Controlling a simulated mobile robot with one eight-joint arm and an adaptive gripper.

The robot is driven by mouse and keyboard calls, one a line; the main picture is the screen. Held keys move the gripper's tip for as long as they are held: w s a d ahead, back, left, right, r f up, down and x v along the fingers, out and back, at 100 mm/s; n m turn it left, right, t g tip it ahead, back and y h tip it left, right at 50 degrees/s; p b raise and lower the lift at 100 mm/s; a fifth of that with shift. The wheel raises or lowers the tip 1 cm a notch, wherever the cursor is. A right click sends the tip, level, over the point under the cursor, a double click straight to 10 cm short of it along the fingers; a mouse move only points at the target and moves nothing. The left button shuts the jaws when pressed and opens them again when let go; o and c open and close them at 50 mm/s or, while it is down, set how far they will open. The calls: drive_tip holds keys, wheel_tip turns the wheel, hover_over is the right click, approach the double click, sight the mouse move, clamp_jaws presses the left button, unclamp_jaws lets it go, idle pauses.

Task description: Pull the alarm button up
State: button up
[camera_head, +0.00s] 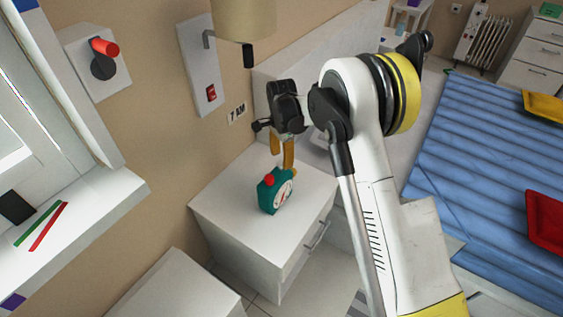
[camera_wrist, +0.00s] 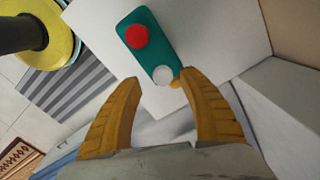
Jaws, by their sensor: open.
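A teal alarm clock (camera_head: 283,197) stands on the white nightstand (camera_head: 234,187), its dial facing right. Its red button (camera_head: 269,180) is on top. In the wrist view the clock (camera_wrist: 148,56) is seen from above, with the red button (camera_wrist: 136,36) at one end and a white round knob (camera_wrist: 162,75) at the other. My gripper (camera_head: 282,158) is above the clock, pointing down. In the wrist view its yellow fingers (camera_wrist: 160,77) are open and empty. Their tips lie nearer the white knob than the red button. I cannot tell the exact height gap.
A wall plate with a red switch (camera_head: 211,93) and a lamp (camera_head: 245,20) are behind the nightstand. A red-tipped wall handle (camera_head: 104,47) is at the left, above a windowsill (camera_head: 90,225). A blue-covered bed (camera_head: 490,150) is at the right. The nightstand top around the clock is clear.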

wheel_tip(320, 180, up, 10)
drive_tip(key=shift+f, duration=0.25)
idle(0.3)
wheel_tip(320, 180, up, 8)
drive_tip(key=n+t, duration=0.1)
drive_tip(key=n, duration=0.1)
hover_over(282, 163)
drive_tip(key=s+d, duration=0.3)
drive_tip(key=s, duration=0.1)
drive_tip(key=s+d+r+n+t, duration=0.25)
drive_tip(key=s+d+r, duration=0.25)
drive_tip(key=s+r, duration=0.3)
drive_tip(key=s+d+f+n+t, duration=0.1)
drive_tip(key=s+n, duration=0.3)
drive_tip(key=s, duration=0.6)
drive_tip(key=s+d+f+n+t, duration=0.1)
drive_tip(key=s+d+n, duration=0.3)
drive_tip(key=s, duration=0.6)
drive_tip(key=shift+s+d+f+t, duration=0.2)
drive_tip(key=shift+d+t, duration=0.15)
drive_tip(key=shift+t, duration=0.5)
